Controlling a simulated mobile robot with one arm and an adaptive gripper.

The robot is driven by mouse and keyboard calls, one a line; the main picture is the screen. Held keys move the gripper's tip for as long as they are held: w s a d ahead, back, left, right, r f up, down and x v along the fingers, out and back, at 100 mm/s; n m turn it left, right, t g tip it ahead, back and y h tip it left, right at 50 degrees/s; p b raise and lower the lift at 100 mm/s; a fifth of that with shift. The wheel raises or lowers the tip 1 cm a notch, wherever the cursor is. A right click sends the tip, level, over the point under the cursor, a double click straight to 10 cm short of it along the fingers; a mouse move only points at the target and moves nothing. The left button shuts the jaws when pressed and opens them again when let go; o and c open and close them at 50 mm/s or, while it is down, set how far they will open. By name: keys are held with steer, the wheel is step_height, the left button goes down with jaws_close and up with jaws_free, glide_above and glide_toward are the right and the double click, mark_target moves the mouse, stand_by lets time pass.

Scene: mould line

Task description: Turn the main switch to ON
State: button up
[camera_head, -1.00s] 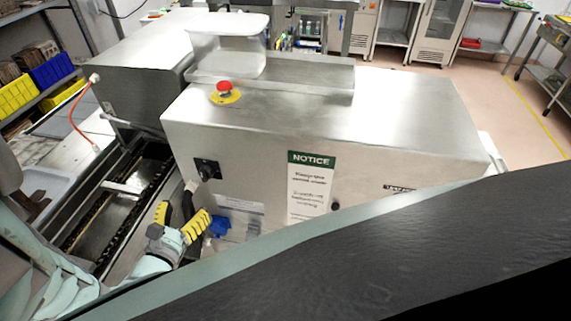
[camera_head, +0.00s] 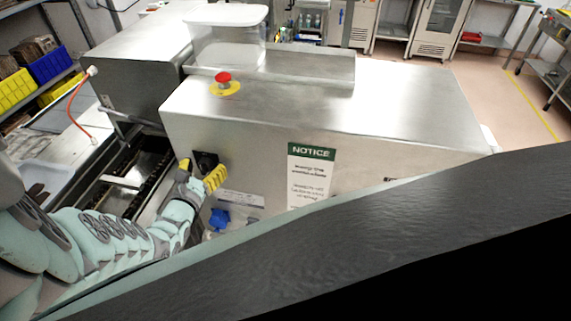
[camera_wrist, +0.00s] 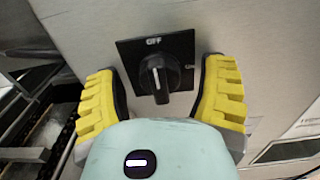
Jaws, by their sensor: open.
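The main switch (camera_wrist: 159,77) is a black rotary knob on a square black plate, on the front panel of the steel machine. In the wrist view "OFF" is printed above the knob, and a partly hidden label is at the right. The knob's white mark points up toward OFF. In the head view the switch (camera_head: 206,160) shows just behind my fingers. My gripper (camera_wrist: 161,98) is open, with one yellow-padded finger on each side of the knob and gaps between. It also shows in the head view (camera_head: 200,172).
A red emergency stop button (camera_head: 223,78) on a yellow base sits on top of the machine (camera_head: 330,105). A blue socket (camera_head: 219,218) lies below the switch. A green NOTICE sign (camera_head: 312,152) is to the right. A conveyor channel (camera_head: 135,178) runs at the left.

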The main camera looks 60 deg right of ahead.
steer(key=shift+d, duration=0.25)
steer(key=shift+c, duration=0.4)
steer(key=shift+a, duration=0.1)
jaws_close()
steer(key=shift+w, duration=0.1)
